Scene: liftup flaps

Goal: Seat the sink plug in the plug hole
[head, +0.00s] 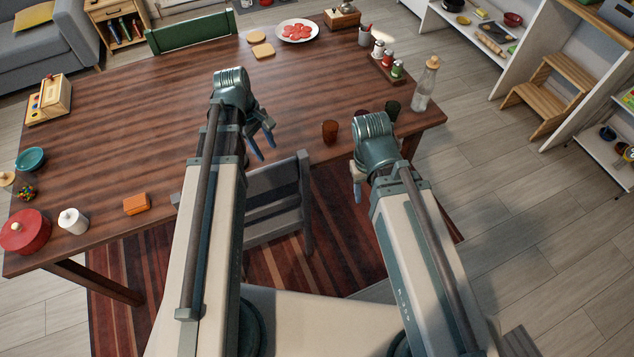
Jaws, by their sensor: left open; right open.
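I see no sink, plug hole or sink plug in the head view. My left gripper (262,142) is open and empty, its blue-tipped fingers pointing down near the table's front edge. My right gripper (357,188) is open, just off the front edge of the table, pointing down beside the chair; its wrist hides part of it. Neither gripper touches an object that I can make out.
A striped wooden table (150,110) fills the middle. A grey chair (275,205) stands at its front edge. A brown glass (330,131) and a bottle (425,85) stand at the right, a red pot (25,231) at the left. Open floor (540,220) lies right.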

